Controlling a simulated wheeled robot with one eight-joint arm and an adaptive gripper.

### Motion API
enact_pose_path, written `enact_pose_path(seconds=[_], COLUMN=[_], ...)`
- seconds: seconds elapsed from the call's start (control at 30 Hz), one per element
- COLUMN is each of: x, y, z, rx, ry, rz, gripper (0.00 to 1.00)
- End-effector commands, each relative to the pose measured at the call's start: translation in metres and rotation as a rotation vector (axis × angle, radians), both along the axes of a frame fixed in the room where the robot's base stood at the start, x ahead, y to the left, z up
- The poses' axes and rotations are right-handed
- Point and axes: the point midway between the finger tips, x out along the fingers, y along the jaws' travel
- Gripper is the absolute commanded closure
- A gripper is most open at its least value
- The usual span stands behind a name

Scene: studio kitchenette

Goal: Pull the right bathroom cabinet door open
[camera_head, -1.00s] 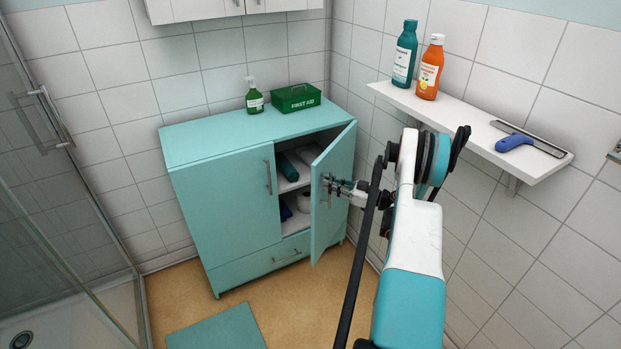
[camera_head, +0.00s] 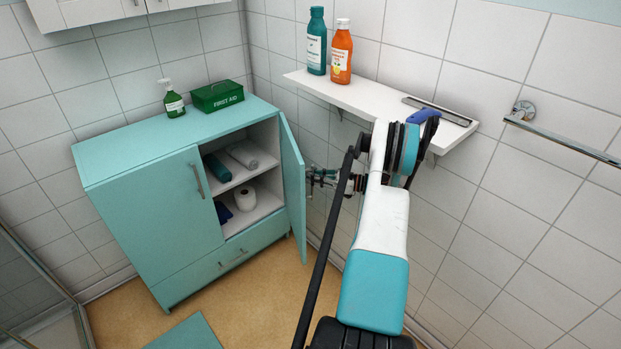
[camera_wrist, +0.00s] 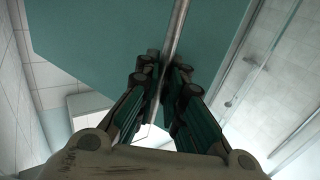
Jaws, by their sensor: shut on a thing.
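The teal bathroom cabinet (camera_head: 150,210) stands against the tiled wall at left. Its right door (camera_head: 293,185) is swung wide open and shows nearly edge-on in the head view. The left door is shut, with its bar handle (camera_head: 195,180) in sight. My gripper (camera_head: 312,178) is at the outer face of the right door. In the wrist view my gripper (camera_wrist: 162,80) is shut on the right door's metal bar handle (camera_wrist: 178,30), and the teal door panel (camera_wrist: 100,45) lies behind it. The handle is mostly hidden in the head view.
Rolled towels (camera_head: 240,153) and a toilet roll (camera_head: 246,198) lie on the cabinet's shelves. A soap bottle (camera_head: 173,100) and a green first aid box (camera_head: 217,96) stand on top. A white wall shelf (camera_head: 370,100) with bottles is above my arm. The tiled right wall is close to the door.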

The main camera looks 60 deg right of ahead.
Motion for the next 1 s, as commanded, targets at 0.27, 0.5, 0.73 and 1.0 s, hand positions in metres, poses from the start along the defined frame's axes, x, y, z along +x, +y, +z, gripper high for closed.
enact_pose_path(seconds=[0.27, 0.5, 0.73, 1.0], x=[0.0009, 0.0008, 0.0005, 0.0015], y=[-0.0012, -0.0009, -0.0006, 0.0012], z=[0.0012, 0.001, 0.0006, 0.0004], rx=[0.002, 0.001, 0.0, 0.0], ry=[-0.002, -0.001, -0.001, 0.0], rz=[-0.002, -0.001, -0.001, 0.0], gripper=[1.0, 0.72, 0.72, 0.72])
